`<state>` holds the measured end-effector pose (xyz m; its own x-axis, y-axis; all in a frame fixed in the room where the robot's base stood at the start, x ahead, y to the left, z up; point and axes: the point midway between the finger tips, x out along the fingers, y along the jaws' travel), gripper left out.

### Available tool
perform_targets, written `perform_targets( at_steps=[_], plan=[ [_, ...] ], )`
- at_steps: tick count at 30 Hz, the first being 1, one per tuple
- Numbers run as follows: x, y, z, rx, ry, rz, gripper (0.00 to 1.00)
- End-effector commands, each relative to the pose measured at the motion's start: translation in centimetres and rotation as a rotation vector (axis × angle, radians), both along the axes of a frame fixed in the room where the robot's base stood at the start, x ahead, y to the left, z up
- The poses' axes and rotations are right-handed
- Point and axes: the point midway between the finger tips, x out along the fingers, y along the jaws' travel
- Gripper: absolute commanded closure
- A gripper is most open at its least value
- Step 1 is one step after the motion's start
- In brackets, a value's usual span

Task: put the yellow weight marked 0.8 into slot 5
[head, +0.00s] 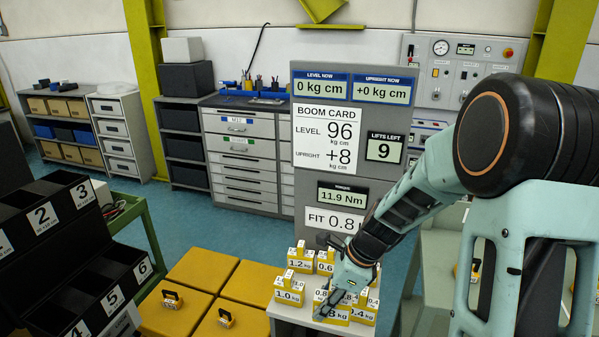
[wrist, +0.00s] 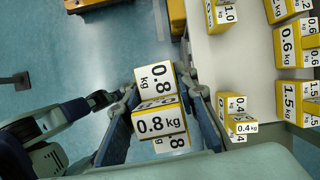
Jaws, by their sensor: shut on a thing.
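My gripper (head: 334,291) is at the front of the white-topped table in the head view. In the wrist view my gripper (wrist: 158,112) is shut on a yellow weight (wrist: 158,124) with white labels reading 0.8 kg. In the head view the held weight (head: 337,314) is partly hidden by the fingers and overlaps other weights behind it. Slot 5 (head: 112,299) is a compartment in the front row of the black rack at the left, between slots 4 and 6. Its inside is dark, and I see no weight in it.
Several other yellow weights, such as the 1.0 kg one (head: 289,291), stand close together on the white table (wrist: 212,70). Yellow boxes (head: 203,268) lie between table and rack. A grey panel (head: 344,177) with displays reading "FIT 0.8" and "LIFTS LEFT 9" stands behind.

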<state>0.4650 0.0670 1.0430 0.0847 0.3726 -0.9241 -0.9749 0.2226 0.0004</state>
Motion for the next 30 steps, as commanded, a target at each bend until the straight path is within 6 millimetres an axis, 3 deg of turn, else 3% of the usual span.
perform_targets(
  at_steps=[5,11,21,30],
  plan=[
    [-0.1,0.2,-0.1,0.001,-0.003,0.248,1.0],
    [-0.7,-0.4,-0.3,0.001,-0.001,0.696,1.0],
    [-1.4,-3.8,-0.2,-0.001,0.001,1.406,1.0],
    [-1.3,-6.3,0.2,-0.001,0.0,1.749,1.0]
  ],
)
